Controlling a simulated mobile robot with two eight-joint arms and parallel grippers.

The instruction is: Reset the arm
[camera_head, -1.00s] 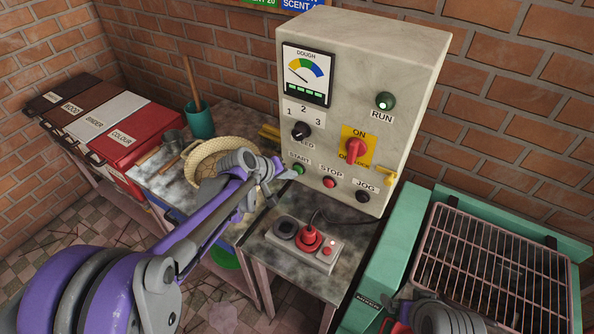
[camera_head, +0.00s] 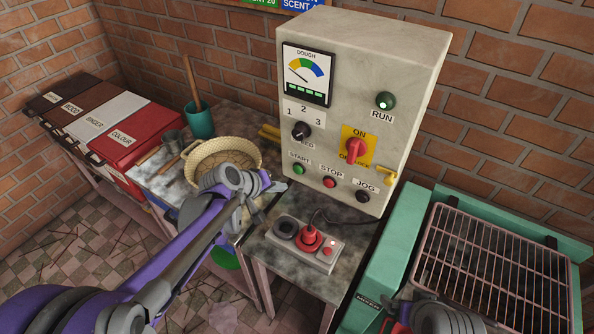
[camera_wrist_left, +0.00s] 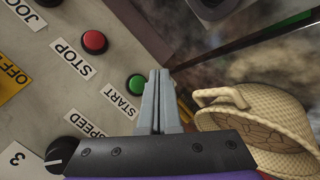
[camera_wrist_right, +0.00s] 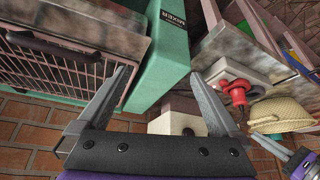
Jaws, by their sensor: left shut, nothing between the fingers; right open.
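My left gripper (camera_head: 276,188) is in front of the lower left of the grey control box (camera_head: 400,75), close to the green START button (camera_head: 299,168). In the left wrist view its fingers (camera_wrist_left: 158,78) are together and empty, beside the START button (camera_wrist_left: 137,83); I cannot tell whether they touch it. My right gripper shows in the right wrist view (camera_wrist_right: 168,95) with its fingers wide apart and nothing between them. In the head view only part of my right arm shows at the bottom right, by the green mixer.
A power strip with a red plug (camera_head: 310,240) lies on the table below the box. A woven basket (camera_head: 215,157) and a teal cup (camera_head: 199,120) stand left. Labelled bins (camera_head: 130,133) are at far left. The green mixer (camera_head: 392,262) with a wire grille (camera_head: 490,265) is at right.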

